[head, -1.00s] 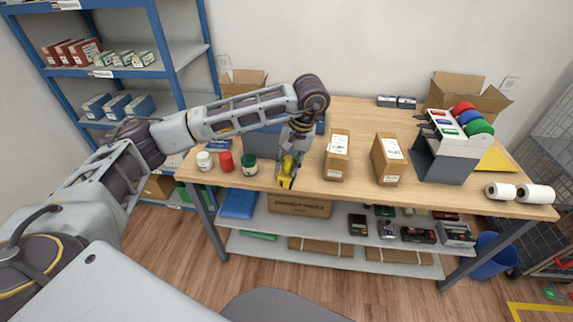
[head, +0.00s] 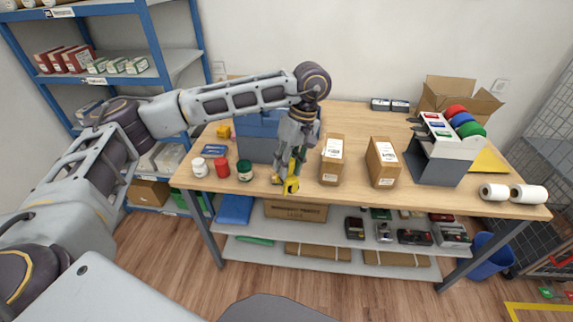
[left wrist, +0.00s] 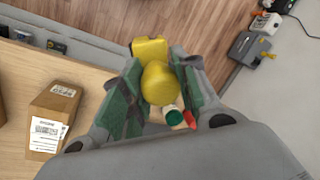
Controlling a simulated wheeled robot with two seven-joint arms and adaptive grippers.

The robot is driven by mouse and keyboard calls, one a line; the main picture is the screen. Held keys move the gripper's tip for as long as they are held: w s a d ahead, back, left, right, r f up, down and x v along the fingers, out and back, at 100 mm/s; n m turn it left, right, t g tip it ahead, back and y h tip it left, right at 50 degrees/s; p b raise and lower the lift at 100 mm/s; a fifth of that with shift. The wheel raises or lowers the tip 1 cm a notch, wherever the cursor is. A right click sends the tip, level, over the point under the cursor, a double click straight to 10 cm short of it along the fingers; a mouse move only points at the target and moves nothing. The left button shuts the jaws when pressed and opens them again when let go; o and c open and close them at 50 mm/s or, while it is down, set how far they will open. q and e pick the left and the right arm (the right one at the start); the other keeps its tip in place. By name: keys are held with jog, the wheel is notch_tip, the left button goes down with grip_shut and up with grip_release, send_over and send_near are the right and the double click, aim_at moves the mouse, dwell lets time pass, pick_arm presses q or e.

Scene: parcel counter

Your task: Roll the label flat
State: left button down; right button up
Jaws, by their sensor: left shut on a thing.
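My left gripper (head: 289,160) points down over the front of the table, left of the cartons. It is shut on a yellow tool (head: 292,186), which also shows between the fingers in the left wrist view (left wrist: 158,84); its shape suggests the roller, but its working end is unclear. The nearer carton (head: 327,174) stands just right of the gripper with a white label (head: 333,148) on it; a gap separates tool and carton. A second carton (head: 379,177) with a white label (head: 386,152) stands farther right. I cannot tell whether either label is lifted. My right gripper is out of view.
White, red and green jars (head: 244,170) stand left of the gripper. A blue-grey box (head: 257,137) is close behind it. A grey dispenser (head: 440,165) with coloured rolls and two white rolls (head: 527,194) are at the right. The tabletop behind the cartons is mostly clear.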

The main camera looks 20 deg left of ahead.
aim_at(292, 181)
pick_arm(q)
jog(key=n, duration=0.1)
jog(key=s+d+r+n, duration=0.1)
jog(key=n, duration=0.1)
jog(key=shift+n+h, duration=0.3)
jog(key=shift+h, duration=0.1)
jog(key=n, duration=0.1)
jog(key=s+d+n, duration=0.1)
jog(key=n, duration=0.1)
jog(key=shift+r+g+h, duration=0.3)
jog(key=shift+r+h, duration=0.05)
jog(key=shift+h, duration=0.05)
jog(key=shift+s+d+r+n+t+h, duration=0.1)
jog(key=shift+s+d+n+t+h, duration=0.4)
jog(key=shift+n, duration=2.8)
jog(key=shift+s+d+r+n+t+h, duration=0.2)
jog(key=shift+n+t+h, duration=0.45)
jog(key=shift+n, duration=2.65)
jog(key=shift+s+d+r+n+t+h, duration=0.1)
jog(key=shift+s+d+n+t+h, duration=0.45)
jog(key=shift+n, duration=2.75)
jog(key=shift+w+a+n, duration=0.2)
jog(key=shift+a+n, duration=0.1)
jog(key=shift+w+h, duration=0.1)
jog(key=shift+h, duration=0.2)
